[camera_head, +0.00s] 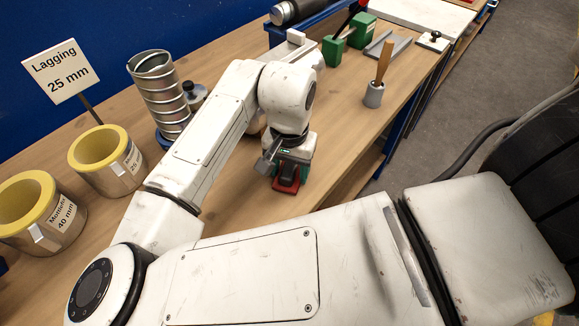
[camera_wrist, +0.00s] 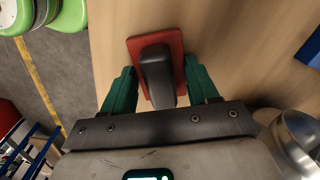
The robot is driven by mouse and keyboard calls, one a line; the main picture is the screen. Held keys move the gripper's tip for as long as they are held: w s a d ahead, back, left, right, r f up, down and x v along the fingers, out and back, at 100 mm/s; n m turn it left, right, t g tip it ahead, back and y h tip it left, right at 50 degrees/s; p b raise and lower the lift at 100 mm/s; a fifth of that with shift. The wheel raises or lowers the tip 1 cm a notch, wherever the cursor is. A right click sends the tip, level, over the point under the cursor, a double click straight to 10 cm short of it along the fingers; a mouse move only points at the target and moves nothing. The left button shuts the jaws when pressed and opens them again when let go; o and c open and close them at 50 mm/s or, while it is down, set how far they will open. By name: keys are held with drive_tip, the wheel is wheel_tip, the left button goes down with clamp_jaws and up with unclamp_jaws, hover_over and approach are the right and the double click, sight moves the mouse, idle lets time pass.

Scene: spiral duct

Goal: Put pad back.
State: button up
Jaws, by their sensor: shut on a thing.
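The pad is a flat red plate (camera_wrist: 174,42) with a dark rounded handle (camera_wrist: 157,75) on top. In the wrist view my gripper (camera_wrist: 160,88) has its two green fingers on either side of the handle, shut on it. In the head view the red pad (camera_head: 286,186) is under my gripper (camera_head: 291,166), at the bench's near edge. It looks to be on or just above the wood; I cannot tell which. My gripper and wrist hide part of the pad in the head view.
A spiral metal duct (camera_head: 161,92) stands at the back left. Two yellow-lined rings (camera_head: 99,151) (camera_head: 40,205) sit at left by a "Lagging 25 mm" sign (camera_head: 60,71). A wooden-handled tool in a grey cup (camera_head: 374,95) and green blocks (camera_head: 333,50) stand to the right. Bare bench (camera_head: 340,120) lies between.

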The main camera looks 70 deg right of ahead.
sight(289, 167)
drive_tip(key=shift+f, duration=0.1)
drive_tip(key=shift+f, duration=0.1)
drive_tip(key=o, duration=0.9)
wheel_tip(289, 167, up, 12)
drive_tip(key=shift+r, duration=0.2)
drive_tip(key=shift+p, duration=0.35)
